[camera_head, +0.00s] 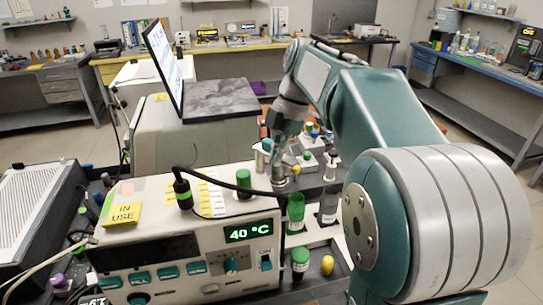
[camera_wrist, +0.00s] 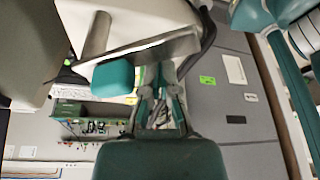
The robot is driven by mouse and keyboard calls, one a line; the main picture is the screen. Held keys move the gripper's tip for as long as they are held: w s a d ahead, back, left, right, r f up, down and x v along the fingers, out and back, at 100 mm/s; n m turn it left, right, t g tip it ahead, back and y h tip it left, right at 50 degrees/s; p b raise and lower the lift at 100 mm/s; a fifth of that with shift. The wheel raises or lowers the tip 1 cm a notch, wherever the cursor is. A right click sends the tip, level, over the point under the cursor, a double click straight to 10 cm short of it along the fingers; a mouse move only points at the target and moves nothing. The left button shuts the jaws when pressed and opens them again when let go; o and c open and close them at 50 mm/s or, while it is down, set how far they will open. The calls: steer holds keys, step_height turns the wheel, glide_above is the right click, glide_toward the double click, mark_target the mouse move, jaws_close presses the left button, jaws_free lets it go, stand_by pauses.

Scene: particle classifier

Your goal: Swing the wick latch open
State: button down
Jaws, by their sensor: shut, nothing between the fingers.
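My gripper (camera_wrist: 160,98) is shut and empty in the wrist view. Its fingers are close to a teal rounded block (camera_wrist: 113,77) and a bent metal plate (camera_wrist: 150,52) with a metal post. I cannot tell whether they touch. No part is clearly the wick latch, and I cannot tell whether this block or plate belongs to it. In the head view my gripper (camera_head: 279,172) points down behind the beige instrument (camera_head: 135,258), which reads 40 °C. My arm hides part of the area to its right.
A green-capped cylinder (camera_head: 244,183) and a black cable plug (camera_head: 183,190) stand on the instrument. A green cup (camera_head: 296,212) and a grey bottle (camera_head: 328,205) stand to its right. A screen (camera_head: 164,62) rises behind. Small coloured vials crowd the space beyond my gripper.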

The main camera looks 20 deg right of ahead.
steer(key=shift+w+d, duration=0.15)
steer(key=shift+d, duration=0.1)
steer(key=shift+w+d, duration=0.25)
steer(key=shift+d, duration=0.4)
steer(key=shift+a, duration=0.1)
stand_by(0.3)
